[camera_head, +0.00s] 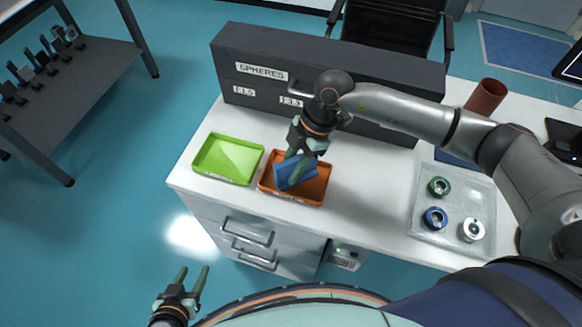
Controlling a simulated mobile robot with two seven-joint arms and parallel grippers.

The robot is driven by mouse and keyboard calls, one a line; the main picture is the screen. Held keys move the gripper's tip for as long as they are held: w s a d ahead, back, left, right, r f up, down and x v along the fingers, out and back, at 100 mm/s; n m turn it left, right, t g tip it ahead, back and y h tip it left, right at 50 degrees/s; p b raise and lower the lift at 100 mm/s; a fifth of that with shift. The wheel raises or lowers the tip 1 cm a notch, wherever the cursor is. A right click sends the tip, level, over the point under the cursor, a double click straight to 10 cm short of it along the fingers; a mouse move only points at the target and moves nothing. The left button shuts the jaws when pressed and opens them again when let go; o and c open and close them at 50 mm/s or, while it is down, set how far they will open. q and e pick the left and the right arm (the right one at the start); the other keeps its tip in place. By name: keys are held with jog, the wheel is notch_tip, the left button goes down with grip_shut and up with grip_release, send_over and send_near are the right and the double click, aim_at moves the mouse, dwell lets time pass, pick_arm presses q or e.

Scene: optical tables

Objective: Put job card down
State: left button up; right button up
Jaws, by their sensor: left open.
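The blue job card (283,176) is at the orange tray (314,196) on the white table, tilted within the tray's outline. My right gripper (297,172) reaches down from above, with its green fingers on the card and part of the card hidden behind them. I cannot tell whether the card touches the tray floor. My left gripper (192,281) is open and empty, low at the bottom left over the floor, away from the table.
A green tray (228,157) sits left of the orange one. A dark drawer cabinet (240,62) labelled SPHERES stands behind. A clear tray (452,205) with ring-shaped parts and a brown cylinder (485,97) are at right. White tabletop is free between the orange and clear trays.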

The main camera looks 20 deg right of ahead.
jog(key=v, duration=1.1)
jog(key=shift+r, duration=0.3)
